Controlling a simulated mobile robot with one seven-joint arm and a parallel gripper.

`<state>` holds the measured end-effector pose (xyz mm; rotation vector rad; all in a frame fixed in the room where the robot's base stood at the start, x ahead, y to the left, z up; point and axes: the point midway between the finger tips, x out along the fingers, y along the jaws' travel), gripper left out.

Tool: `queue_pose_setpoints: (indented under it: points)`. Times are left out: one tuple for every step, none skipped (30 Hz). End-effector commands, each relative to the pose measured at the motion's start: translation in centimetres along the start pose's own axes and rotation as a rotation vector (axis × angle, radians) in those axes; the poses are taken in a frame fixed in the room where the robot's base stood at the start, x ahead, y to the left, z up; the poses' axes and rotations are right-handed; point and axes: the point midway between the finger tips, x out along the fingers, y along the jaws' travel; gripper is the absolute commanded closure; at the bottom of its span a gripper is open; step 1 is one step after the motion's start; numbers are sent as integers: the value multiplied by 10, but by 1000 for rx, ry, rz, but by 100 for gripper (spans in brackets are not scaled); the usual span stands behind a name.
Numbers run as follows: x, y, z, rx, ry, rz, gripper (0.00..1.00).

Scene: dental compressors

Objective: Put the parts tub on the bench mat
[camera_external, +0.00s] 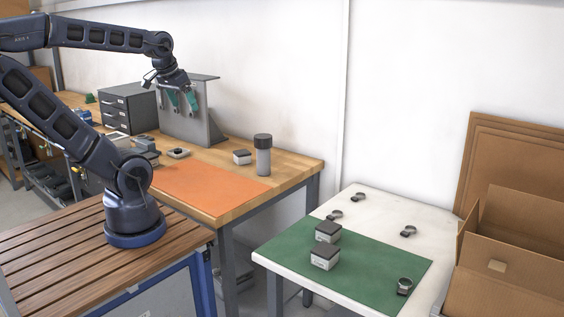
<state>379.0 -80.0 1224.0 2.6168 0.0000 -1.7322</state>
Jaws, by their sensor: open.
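The orange mat (212,187), which looks like the bench mat, lies flat and bare on the wooden bench. Small pale boxes with dark tops could be the parts tub; I cannot tell which one is. One such box (242,157) stands behind the orange mat, beside a dark-capped grey bottle (263,158). Two more, a rear box (328,232) and a front box (324,257), stand on the green mat (380,268) of the white table. My gripper (184,107) is open and empty, pointing down above the bench in front of a grey upright panel.
A grey drawer unit (128,108) and the upright panel (194,113) stand at the back of the bench. A flat dark ring-like part (179,153) lies behind the mat. Several dark ring-like clamps lie on the white table (377,206). Cardboard boxes (510,245) stand at right.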

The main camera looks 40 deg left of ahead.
Motion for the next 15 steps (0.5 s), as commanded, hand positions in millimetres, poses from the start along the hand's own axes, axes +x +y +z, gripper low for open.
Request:
queue_pose_setpoints:
  points:
    - [0, 0, 0, -1, 1, 0, 15]
    - [0, 0, 0, -1, 1, 0, 15]
    - [0, 0, 0, -1, 0, 0, 15]
    - [0, 0, 0, 0, 0, 0, 15]
    - [0, 0, 0, 0, 0, 0, 15]
    - [0, 0, 0, 0, 0, 0, 15]
    - [0, 0, 0, 0, 0, 0, 15]
    - [0, 0, 0, 0, 0, 0, 15]
    - [0, 0, 0, 1, 0, 0, 15]
    - [0, 0, 0, 1, 0, 0, 15]
    - [0, 0, 0, 0, 0, 0, 15]
    - [1, 1, -1, -2, -1, 3, 15]
    - [2, 2, -2, -6, -3, 7, 15]
    - [3, 4, -4, -11, -5, 13, 15]
    - [5, 8, -7, -22, -8, 25, 15]
